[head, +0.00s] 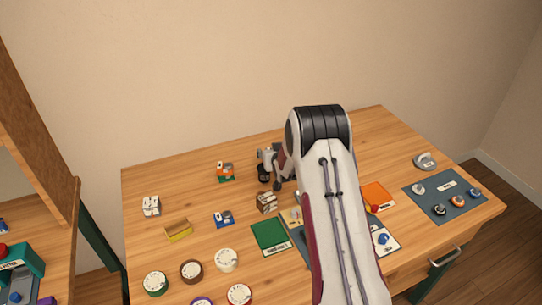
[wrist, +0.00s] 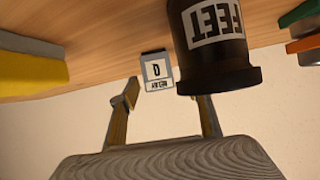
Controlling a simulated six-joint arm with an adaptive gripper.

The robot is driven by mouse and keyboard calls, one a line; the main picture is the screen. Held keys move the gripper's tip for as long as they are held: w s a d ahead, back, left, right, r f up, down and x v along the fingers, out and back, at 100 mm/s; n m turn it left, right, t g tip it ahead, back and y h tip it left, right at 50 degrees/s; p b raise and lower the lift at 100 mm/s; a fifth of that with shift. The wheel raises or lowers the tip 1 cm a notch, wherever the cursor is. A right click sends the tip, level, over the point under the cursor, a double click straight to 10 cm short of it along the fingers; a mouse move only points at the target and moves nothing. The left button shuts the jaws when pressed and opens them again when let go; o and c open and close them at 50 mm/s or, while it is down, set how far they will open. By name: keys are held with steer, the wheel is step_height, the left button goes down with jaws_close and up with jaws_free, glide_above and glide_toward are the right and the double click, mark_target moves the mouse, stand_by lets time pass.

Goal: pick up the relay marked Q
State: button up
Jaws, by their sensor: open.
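My gripper (head: 271,160) is over the back middle of the table in the head view, partly hidden by my arm. In the wrist view my gripper (wrist: 167,97) is open with nothing between its fingers. A small pale block (wrist: 157,70) with a dark single letter shows beyond the gap between the fingertips; the letter looks like D, but I cannot be sure. A dark cylinder (wrist: 218,55) with a white label reading FEET stands close to its right; it seems to be the black object (head: 264,174) below my gripper in the head view. I cannot make out a Q anywhere.
An orange and green block (head: 226,171) stands left of my gripper. A brown and white block (head: 266,203) is in front of it.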

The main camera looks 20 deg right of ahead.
steer(key=shift+w, duration=0.2)
stand_by(0.4)
steer(key=c, duration=1.3)
steer(key=shift+o, duration=0.2)
steer(key=shift+r, duration=0.1)
steer(key=shift+r, duration=4.9)
